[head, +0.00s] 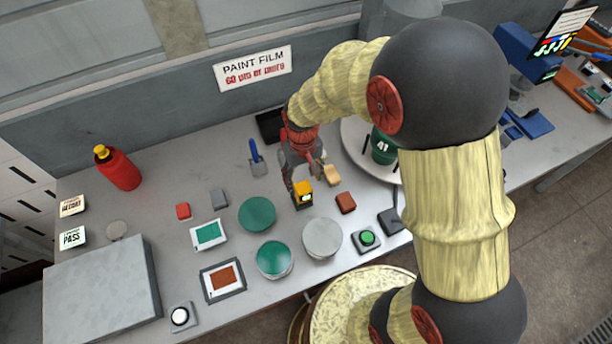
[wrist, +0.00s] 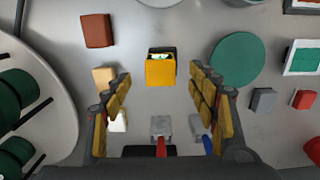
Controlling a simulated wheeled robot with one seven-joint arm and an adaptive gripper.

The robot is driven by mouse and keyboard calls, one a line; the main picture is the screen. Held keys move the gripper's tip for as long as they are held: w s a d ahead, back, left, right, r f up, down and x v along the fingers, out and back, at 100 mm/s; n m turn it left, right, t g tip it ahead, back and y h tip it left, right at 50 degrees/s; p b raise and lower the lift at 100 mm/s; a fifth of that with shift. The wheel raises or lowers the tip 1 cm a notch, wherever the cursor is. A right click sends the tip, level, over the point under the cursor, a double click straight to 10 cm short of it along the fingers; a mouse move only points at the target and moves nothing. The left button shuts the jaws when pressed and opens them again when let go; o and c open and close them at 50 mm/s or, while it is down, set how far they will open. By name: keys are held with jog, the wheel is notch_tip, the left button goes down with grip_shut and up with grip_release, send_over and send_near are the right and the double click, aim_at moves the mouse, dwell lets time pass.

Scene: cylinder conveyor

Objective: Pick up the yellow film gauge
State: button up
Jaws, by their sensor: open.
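The yellow film gauge (head: 303,196) is a small boxy block with a dark end and a small greenish display, on the grey table. In the wrist view the yellow film gauge (wrist: 161,70) lies ahead of the fingertips, roughly midway between their lines. My gripper (head: 303,178) is just behind the gauge in the head view. In the wrist view my gripper (wrist: 166,82) has its two fingers wide apart, with nothing held between them. I cannot tell its exact height above the table.
A tan block (head: 332,175) and a brown block (head: 345,203) sit to the right. A green disc (head: 257,214) lies to the left. A turntable (wrist: 62,110) with green cylinders is nearby. My arm covers part of the right side.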

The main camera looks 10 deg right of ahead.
aim_at(303, 187)
jog(key=shift+w+r, duration=0.1)
jog(key=shift+w, duration=0.4)
jog(key=shift+s+f, duration=0.2)
jog(key=shift+s, duration=0.05)
jog(key=shift+w+f, duration=0.2)
jog(key=shift+f, duration=1)
notch_tip(303, 187, down, 5)
jog(key=shift+r+b, duration=0.2)
jog(key=shift+b, duration=0.35)
jog(key=shift+c, duration=1.1)
jog(key=c, duration=1.1)
jog(key=shift+c, duration=0.5)
jog(key=shift+r, duration=0.1)
